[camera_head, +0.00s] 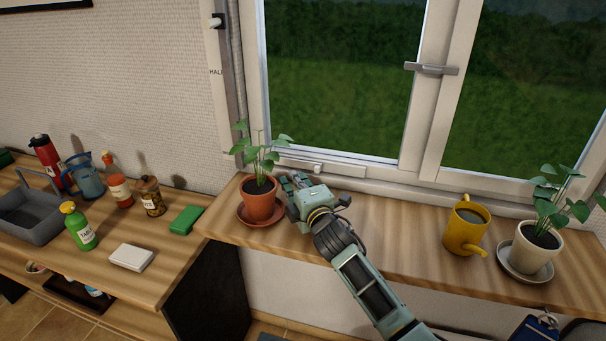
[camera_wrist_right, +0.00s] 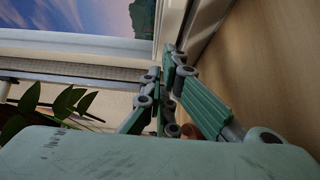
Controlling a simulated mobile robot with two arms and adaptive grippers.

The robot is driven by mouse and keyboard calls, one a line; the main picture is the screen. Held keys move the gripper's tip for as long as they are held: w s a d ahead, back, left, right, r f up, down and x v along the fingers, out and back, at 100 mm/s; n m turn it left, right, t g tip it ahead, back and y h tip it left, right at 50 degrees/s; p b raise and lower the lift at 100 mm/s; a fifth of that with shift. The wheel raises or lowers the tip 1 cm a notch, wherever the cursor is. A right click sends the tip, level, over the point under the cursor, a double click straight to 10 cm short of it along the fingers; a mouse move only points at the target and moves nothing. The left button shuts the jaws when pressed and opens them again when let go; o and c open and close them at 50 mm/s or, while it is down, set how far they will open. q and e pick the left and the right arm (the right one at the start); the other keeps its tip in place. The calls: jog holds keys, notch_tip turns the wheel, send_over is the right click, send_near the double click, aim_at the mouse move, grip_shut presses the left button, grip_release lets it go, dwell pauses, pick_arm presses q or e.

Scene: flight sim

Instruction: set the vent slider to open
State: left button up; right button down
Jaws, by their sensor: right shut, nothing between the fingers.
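A white strip with a small knob, which looks like the vent slider (camera_head: 318,169), runs along the bottom of the window frame. The knob sits near the strip's middle; I cannot read any marks there. My right gripper (camera_head: 295,180) is shut and empty, low over the wooden sill, just in front of the strip's left part and left of the knob. I cannot tell whether it touches the strip. In the right wrist view its fingers (camera_wrist_right: 163,85) are close together beside the pale window frame. My left gripper is not in view.
A potted plant (camera_head: 262,200) stands close left of my right gripper. A yellow watering can (camera_head: 465,228) and a second plant (camera_head: 535,245) stand farther right. The sill (camera_head: 390,225) between is clear. A vertical panel marked HALF (camera_head: 215,90) is left of the window.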

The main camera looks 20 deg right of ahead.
jog(key=w, duration=0.4)
jog(key=shift+a+r, duration=0.1)
jog(key=shift+a, duration=0.05)
jog(key=s+d+p, duration=0.1)
jog(key=s+d, duration=0.1)
jog(key=shift+d+p, duration=0.35)
jog(key=shift+d, duration=0.05)
jog(key=shift+s+d, duration=0.2)
jog(key=shift+d, duration=0.1)
jog(key=shift+w+a, duration=0.1)
jog(key=s+d+p, duration=0.1)
jog(key=s+d, duration=0.1)
jog(key=d, duration=0.1)
jog(key=s+d+p, duration=0.1)
jog(key=s+d, duration=0.1)
jog(key=d, duration=0.1)
jog(key=s+d+p, duration=0.1)
jog(key=s+d, duration=0.1)
jog(key=shift+d+p, duration=0.3)
jog(key=shift+d, duration=0.1)
jog(key=shift+s+d, duration=0.1)
jog(key=shift+d, duration=0.05)
